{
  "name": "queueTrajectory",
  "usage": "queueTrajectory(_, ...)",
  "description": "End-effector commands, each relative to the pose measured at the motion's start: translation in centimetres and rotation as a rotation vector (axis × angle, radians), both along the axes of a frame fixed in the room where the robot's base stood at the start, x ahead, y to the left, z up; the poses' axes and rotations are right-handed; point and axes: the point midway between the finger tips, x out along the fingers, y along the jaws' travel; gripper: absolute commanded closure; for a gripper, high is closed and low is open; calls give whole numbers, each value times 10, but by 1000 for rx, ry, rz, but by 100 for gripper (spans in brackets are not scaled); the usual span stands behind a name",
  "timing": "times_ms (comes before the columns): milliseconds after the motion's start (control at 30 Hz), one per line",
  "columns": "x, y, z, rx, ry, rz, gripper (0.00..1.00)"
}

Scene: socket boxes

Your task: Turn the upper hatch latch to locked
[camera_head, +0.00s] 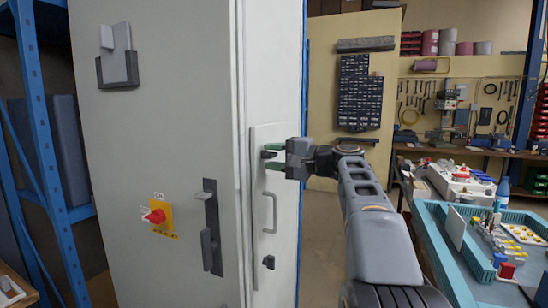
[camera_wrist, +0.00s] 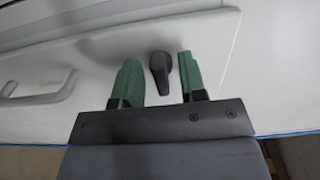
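The upper hatch latch is a small dark knob (camera_wrist: 160,72) on the pale hatch panel. In the head view the latch (camera_head: 268,154) sits near the top of the hatch (camera_head: 257,132), above the handle. My gripper (camera_head: 272,156) is at the hatch with its green fingers above and below the latch. In the wrist view my gripper (camera_wrist: 157,78) is open, with one finger on each side of the latch and a visible gap to each. The lower latch (camera_head: 268,262) is a dark knob below the handle. Whether the fingertips touch the panel I cannot tell.
A grey hatch handle (camera_head: 270,213) stands out between the latches; it also shows in the wrist view (camera_wrist: 40,88). A dark cabinet handle (camera_head: 211,228) and a red rotary switch (camera_head: 155,216) are on the cabinet's left face. A teal-edged table (camera_head: 447,248) with parts stands right of my arm.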

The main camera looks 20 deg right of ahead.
Motion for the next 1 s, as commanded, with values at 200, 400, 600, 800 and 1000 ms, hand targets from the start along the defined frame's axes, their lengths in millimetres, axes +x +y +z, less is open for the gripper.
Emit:
queueTrajectory(200, -9, -9, 0, 0, 0, -4, 62)
queueTrajectory(400, -36, -35, -1, 1, 0, -7, 62)
queueTrajectory(600, -67, -62, 0, 0, 0, -5, 62)
queueTrajectory(800, -89, -82, 0, 1, 1, -4, 62)
queueTrajectory(1000, -100, -91, 0, 1, 1, -1, 62)
